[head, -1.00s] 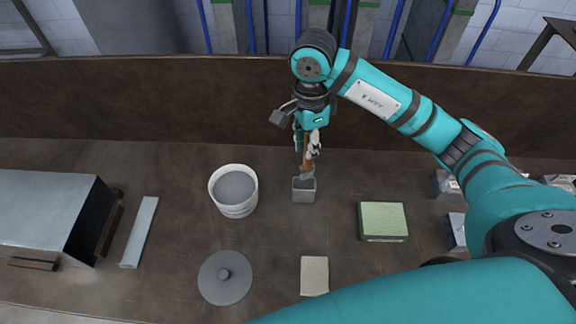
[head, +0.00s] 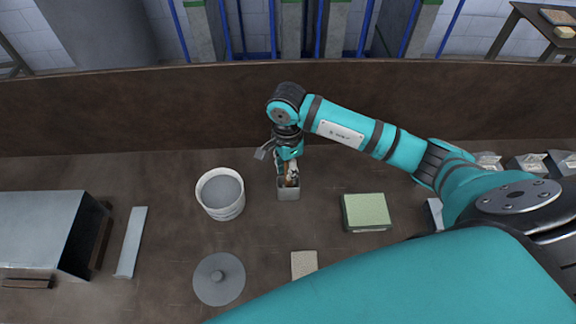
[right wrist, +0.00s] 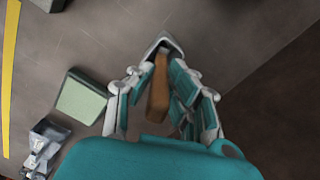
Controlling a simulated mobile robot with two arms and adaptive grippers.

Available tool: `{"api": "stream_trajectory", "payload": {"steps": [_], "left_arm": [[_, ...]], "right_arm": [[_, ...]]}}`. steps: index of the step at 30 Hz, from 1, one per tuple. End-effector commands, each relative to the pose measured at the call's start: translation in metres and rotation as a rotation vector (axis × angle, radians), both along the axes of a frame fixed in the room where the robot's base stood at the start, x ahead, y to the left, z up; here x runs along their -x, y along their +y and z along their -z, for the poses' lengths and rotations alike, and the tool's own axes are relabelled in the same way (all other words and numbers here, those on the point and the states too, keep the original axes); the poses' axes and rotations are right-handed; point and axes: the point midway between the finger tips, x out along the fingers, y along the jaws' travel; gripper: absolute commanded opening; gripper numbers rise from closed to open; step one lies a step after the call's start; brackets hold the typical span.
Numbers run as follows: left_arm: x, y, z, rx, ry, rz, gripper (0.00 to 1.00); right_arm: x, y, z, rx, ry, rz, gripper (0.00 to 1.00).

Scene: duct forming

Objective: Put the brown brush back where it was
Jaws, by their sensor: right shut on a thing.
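The brown brush (right wrist: 158,92) is between the fingers of my right gripper (right wrist: 160,98), which is shut on its handle. In the head view my right gripper (head: 288,172) is low over a small grey square holder (head: 288,194). The brush's lower end is inside or right at the opening of this holder, which also shows in the right wrist view (right wrist: 163,42). The bristles are hidden. I cannot tell whether the brush touches the holder's bottom. My left gripper is not in view.
A white bucket (head: 220,210) of grey material stands left of the holder. A grey round lid (head: 219,279), a beige block (head: 304,264) and a green block (head: 366,212) lie around. A metal duct (head: 40,232) and a flat strip (head: 132,242) are at left.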

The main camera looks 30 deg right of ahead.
Motion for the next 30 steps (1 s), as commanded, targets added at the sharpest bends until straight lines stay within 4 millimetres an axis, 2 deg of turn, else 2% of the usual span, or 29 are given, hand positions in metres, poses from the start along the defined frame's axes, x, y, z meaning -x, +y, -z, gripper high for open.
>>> {"api": "stream_trajectory", "payload": {"steps": [5,6,11,21,23,26,30], "left_arm": [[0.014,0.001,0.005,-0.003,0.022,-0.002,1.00],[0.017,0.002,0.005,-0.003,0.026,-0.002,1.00],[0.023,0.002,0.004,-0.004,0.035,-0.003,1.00],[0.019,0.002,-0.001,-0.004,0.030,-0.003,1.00],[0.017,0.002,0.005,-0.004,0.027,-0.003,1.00],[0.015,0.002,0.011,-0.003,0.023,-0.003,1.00],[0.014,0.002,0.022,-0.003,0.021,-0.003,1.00]], "right_arm": [[0.000,0.000,0.003,0.000,0.000,0.000,0.00],[0.000,0.000,0.003,0.000,0.000,0.000,0.17],[0.000,0.000,0.002,0.000,0.000,0.000,0.38],[0.000,0.000,-0.003,0.000,0.001,0.000,0.39],[-0.001,0.000,-0.006,0.000,-0.003,0.000,0.39],[-0.003,0.000,-0.021,0.000,-0.006,-0.001,0.39],[-0.004,-0.001,-0.051,0.000,-0.009,-0.001,0.39]]}}
